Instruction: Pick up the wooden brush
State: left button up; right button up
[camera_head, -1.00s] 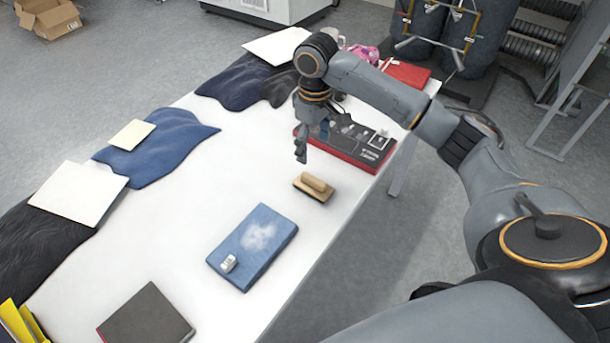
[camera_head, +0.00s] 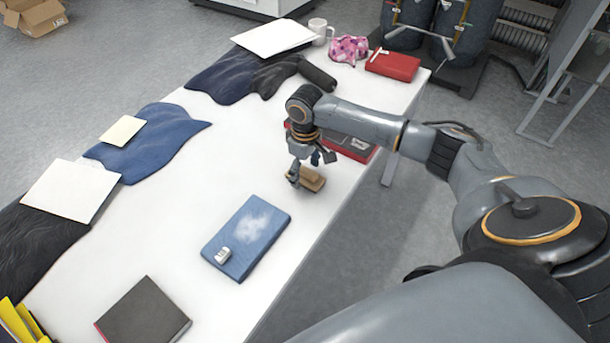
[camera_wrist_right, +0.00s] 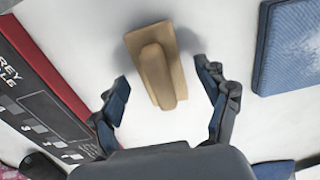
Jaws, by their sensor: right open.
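The wooden brush (camera_head: 312,181) lies on the white table (camera_head: 215,165), between the blue denim-covered block and the red and black box. In the right wrist view the brush (camera_wrist_right: 157,68) shows a flat base with a raised handle along it. My right gripper (camera_head: 304,170) is low over the brush, in front of part of it in the head view. In the wrist view its two fingers (camera_wrist_right: 161,88) are spread, one on each side of the near end of the handle, with gaps on both sides. It holds nothing. My left gripper is not in view.
The red and black box (camera_head: 352,148) is just behind my gripper. Dark cloths, a dark book (camera_head: 143,312), a mug (camera_head: 320,30) and a red box (camera_head: 392,65) lie farther off.

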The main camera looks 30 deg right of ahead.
aim_at(306, 169)
jog(key=c, duration=1.3)
jog(key=shift+r, duration=0.1)
jog(key=shift+r, duration=0.5)
notch_tip(306, 169, up, 2)
jog(key=shift+s+r, duration=0.1)
jog(key=shift+r, duration=0.1)
jog(key=s+d+r, duration=0.1)
jog(key=s+r, duration=0.2)
jog(key=s, duration=0.1)
jog(key=s+r, duration=0.3)
jog(key=s, duration=0.2)
jog(key=s+d+r, duration=0.1)
jog(key=s+r, duration=0.2)
jog(key=s, duration=0.1)
jog(key=shift+s+d+r+b, duration=0.25)
jog(key=shift+d+b, duration=0.05)
jog(key=shift+d, duration=0.05)
